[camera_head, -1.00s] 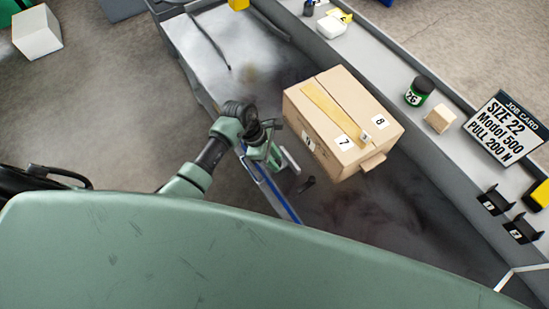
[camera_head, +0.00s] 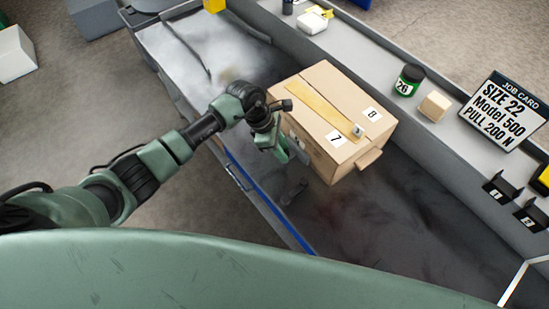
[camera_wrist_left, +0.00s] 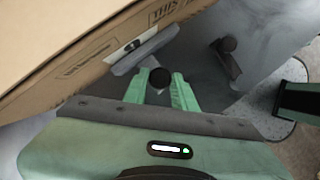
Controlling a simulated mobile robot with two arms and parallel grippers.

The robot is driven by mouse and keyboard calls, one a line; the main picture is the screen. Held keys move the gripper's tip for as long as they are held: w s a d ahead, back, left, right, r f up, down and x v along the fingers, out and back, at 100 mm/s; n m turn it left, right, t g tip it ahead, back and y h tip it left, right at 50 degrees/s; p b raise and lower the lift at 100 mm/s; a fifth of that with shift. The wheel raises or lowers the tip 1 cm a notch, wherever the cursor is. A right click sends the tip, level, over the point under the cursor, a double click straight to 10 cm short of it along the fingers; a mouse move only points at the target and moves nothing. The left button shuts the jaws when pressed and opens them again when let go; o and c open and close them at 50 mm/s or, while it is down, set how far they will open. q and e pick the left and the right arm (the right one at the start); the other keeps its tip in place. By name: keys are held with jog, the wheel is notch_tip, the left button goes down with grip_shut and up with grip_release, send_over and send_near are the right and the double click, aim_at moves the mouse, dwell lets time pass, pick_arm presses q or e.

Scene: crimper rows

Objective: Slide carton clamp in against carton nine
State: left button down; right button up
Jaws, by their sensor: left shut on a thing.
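A brown cardboard carton (camera_head: 318,105) with a tape strip stands on the dark bench top, labels 7 and 8 on its top. I cannot read a nine on it. My left gripper (camera_head: 283,146) is at its near left side. In the left wrist view, the gripper (camera_wrist_left: 160,88) is shut on the black knob (camera_wrist_left: 160,77) of the carton clamp. The clamp's grey plate (camera_wrist_left: 145,51) lies close along the carton's printed side (camera_wrist_left: 80,55), by a white label partly covered; contact is unclear. My right gripper is not in view.
A second dark, knobbed piece (camera_head: 292,192) lies on the bench near the front; it also shows in the left wrist view (camera_wrist_left: 228,60). A back ledge holds a green jar (camera_head: 408,80), a wooden block (camera_head: 434,106) and a job card (camera_head: 505,110). The bench right of the carton is clear.

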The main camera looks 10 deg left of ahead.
pick_arm(q)
jog(key=shift+w+r, duration=0.1)
jog(key=c, duration=1.4)
grip_release()
jog(key=v, duration=0.7)
jog(key=shift+r, duration=0.35)
jog(key=shift+a, duration=0.1)
